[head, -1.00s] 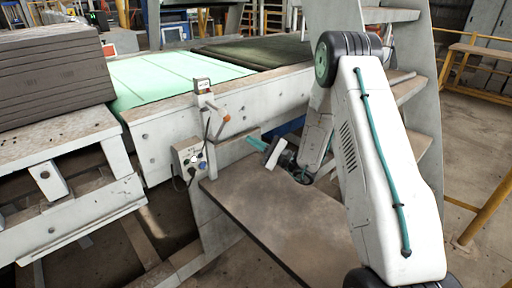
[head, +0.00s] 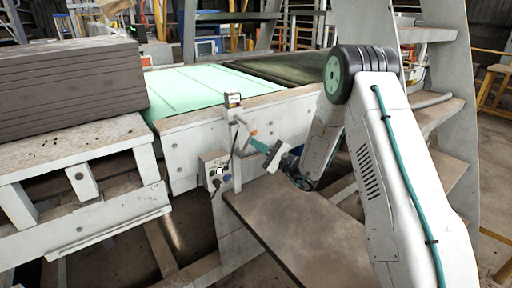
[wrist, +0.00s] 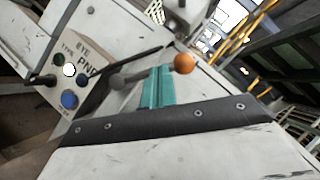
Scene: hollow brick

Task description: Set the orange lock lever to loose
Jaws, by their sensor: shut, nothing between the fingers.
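The lock lever (head: 253,133) is on the side of the white conveyor frame. In the wrist view its orange ball knob (wrist: 184,62) is at the right end of a grey rod (wrist: 130,77) that slants slightly up to the right. My gripper (head: 262,146) is shut and empty, close to the lever's orange end in the head view. In the wrist view my teal fingers (wrist: 158,85) overlap the rod just left of the knob. I cannot tell whether they touch it. Any marking for loose is not readable.
A control box (head: 216,170) with buttons is below and left of the lever. A small display box (head: 233,100) stands above it. A brown plate (head: 285,215) lies below my gripper. A stack of grey boards (head: 70,85) is at left, a metal stair (head: 445,115) at right.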

